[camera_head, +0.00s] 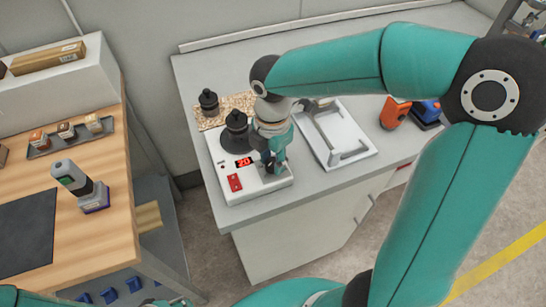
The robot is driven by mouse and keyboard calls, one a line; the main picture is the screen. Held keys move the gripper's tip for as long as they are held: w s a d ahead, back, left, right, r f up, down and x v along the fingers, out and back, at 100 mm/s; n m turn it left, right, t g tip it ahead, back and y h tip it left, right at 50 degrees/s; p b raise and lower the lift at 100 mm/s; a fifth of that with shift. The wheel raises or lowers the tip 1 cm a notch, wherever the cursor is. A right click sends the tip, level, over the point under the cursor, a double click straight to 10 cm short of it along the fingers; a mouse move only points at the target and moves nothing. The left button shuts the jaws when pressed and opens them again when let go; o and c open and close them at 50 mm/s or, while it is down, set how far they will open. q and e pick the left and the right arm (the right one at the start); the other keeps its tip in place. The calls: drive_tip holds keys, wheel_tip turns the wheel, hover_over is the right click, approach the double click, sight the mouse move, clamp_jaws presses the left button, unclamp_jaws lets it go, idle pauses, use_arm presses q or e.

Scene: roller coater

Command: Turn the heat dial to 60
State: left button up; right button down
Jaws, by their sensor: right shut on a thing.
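A white hot plate (219,174) with a dark round top stands on the grey counter. Its red display (243,162) reads what looks like 20, and a red switch (235,182) sits below it. My right gripper (273,168) points down at the right part of the hot plate's control face. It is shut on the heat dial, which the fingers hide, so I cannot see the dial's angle. A black knobbed vessel (235,128) stands on the dark top, close to the left of the gripper. My left gripper is not in view.
Another black knobbed piece (209,101) stands on a speckled board behind. A white tray-like device (338,132) with a metal frame lies right of the gripper. Orange (395,113) and blue (427,112) items are farther right. A wooden bench (105,225) with a handheld device (79,184) is at left.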

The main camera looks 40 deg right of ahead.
drive_tip(key=shift+m, duration=0.3)
drive_tip(key=m+b, duration=0.1)
drive_tip(key=m, duration=0.4)
drive_tip(key=m+b, duration=0.1)
drive_tip(key=m, duration=0.5)
drive_tip(key=shift+m, duration=0.3)
drive_tip(key=m+b, duration=0.1)
drive_tip(key=m, duration=0.5)
drive_tip(key=m+b, duration=0.1)
drive_tip(key=m, duration=0.4)
drive_tip(key=shift+w+r, duration=0.1)
drive_tip(key=shift+m, duration=0.3)
drive_tip(key=c, duration=0.8)
unclamp_jaws()
